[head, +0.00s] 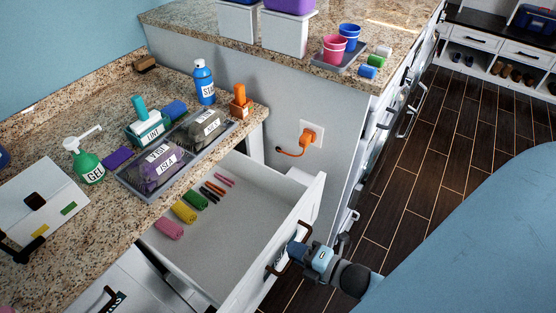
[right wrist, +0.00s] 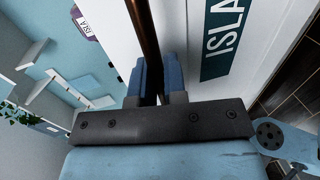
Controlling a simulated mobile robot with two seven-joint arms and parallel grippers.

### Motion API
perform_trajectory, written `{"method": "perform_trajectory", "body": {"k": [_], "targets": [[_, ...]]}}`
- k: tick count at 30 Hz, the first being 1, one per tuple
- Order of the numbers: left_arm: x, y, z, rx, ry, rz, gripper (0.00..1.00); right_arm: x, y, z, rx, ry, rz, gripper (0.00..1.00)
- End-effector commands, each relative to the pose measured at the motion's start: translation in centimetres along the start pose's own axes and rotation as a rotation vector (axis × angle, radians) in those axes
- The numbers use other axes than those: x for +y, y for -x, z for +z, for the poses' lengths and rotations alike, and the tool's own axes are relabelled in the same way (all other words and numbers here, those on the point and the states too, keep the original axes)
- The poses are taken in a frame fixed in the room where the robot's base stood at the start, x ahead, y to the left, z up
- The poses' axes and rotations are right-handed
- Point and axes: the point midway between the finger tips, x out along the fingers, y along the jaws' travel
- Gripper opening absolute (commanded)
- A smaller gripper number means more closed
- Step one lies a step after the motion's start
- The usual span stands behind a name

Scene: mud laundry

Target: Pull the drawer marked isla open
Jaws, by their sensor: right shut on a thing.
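The white drawer (head: 312,208) under the granite counter stands pulled well out. Its front carries a dark teal plate reading ISLA (right wrist: 225,38), clear in the right wrist view. My right gripper (head: 297,252) is at the drawer front, with its fingers closed around the brown bar handle (right wrist: 143,35). Inside the drawer lie rolled cloths in pink (head: 168,228), yellow (head: 184,212) and green (head: 195,200), plus several thin pen-like sticks (head: 213,190). My left gripper is not seen.
The counter holds a grey tray (head: 124,183) with labelled bags, a green gel bottle (head: 88,167) and a blue bottle (head: 204,82). An orange plug (head: 308,136) sits in the side panel's outlet. Another drawer handle (head: 108,298) is at lower left. Dark floor (head: 420,190) is open at right.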

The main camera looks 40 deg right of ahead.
Motion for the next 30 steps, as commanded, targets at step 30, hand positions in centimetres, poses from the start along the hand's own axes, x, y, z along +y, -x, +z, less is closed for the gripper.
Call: {"method": "perform_trajectory", "body": {"k": [30], "targets": [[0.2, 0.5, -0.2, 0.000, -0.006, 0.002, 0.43, -0.5, 2.4, 0.0, -0.001, 0.000, 0.001, 0.37]]}}
